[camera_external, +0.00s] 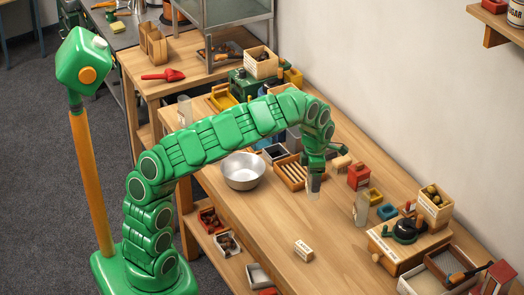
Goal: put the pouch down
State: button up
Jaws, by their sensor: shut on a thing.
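My gripper (314,174) is above the wooden worktable, to the right of the metal bowl. The fingertips are small here, and I cannot tell whether the pouch's bottom touches the tabletop. What is inside the pouch is too small to make out.
A metal bowl (243,170) stands left of the pouch, and a slatted wooden tray (291,172) is just behind it. Another clear upright container (361,207) and a red box (358,177) stand to the right. A small pale block (304,250) lies in front. Bare tabletop lies between.

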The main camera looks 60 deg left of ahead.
jog(key=shift+w+f, duration=0.6)
jog(key=shift+f, duration=0.65)
jog(key=shift+w+f, duration=0.6)
jog(key=shift+f, duration=0.6)
jog(key=shift+w+f, duration=0.6)
jog(key=shift+f, duration=0.65)
jog(key=shift+f, duration=0.1)
jog(key=o, duration=1)
jog(key=shift+o, duration=0.2)
